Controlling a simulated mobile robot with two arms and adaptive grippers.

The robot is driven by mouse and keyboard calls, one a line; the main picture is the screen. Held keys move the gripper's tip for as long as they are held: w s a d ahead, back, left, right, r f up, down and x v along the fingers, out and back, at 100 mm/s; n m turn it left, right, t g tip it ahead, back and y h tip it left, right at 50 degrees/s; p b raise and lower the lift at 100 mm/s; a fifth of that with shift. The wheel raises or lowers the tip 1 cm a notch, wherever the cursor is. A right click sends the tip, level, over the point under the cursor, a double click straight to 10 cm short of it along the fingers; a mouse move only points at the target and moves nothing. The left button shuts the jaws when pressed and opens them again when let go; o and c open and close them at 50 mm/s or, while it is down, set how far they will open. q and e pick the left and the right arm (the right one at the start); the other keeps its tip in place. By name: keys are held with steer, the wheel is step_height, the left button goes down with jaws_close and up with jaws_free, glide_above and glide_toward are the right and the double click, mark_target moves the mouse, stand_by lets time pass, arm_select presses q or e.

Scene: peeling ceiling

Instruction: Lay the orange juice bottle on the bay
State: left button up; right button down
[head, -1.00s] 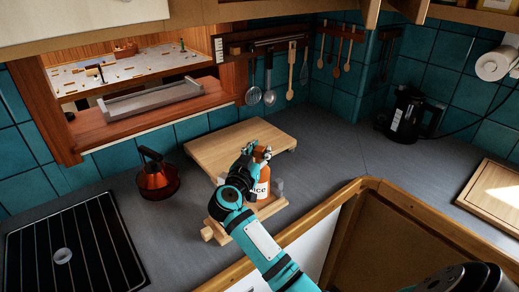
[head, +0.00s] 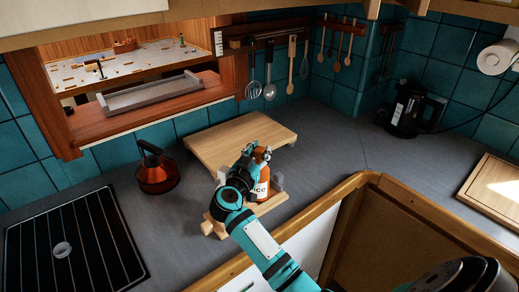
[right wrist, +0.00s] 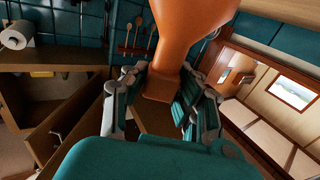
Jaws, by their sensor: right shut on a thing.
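The orange juice bottle (head: 263,185), orange with a white label, is roughly upright and slightly tilted in the head view. My right gripper (head: 257,155) is shut on its upper part. In the right wrist view the gripper's fingers close around the narrow end of the orange bottle (right wrist: 180,35). A low wooden stand (head: 268,207) with a grey upright piece lies at and below the bottle. It may be the bay; I cannot tell for sure. My arm hides part of it, and whether the bottle touches it is unclear. My left gripper is not in view.
A wooden board (head: 228,140) lies just behind the bottle. A red-brown kettle (head: 156,172) stands to the left, beside a black hob (head: 85,245). A grey tray (head: 150,97) sits on the window ledge. Grey counter (head: 330,150) is clear to the right.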

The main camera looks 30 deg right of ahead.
steer(key=shift+f, duration=0.45)
stand_by(0.6)
steer(key=c, duration=1)
jaws_free()
steer(key=shift+f, duration=0.1)
steer(key=shift+o, duration=0.2)
step_height(320, 180, up, 10)
steer(key=shift+r, duration=0.1)
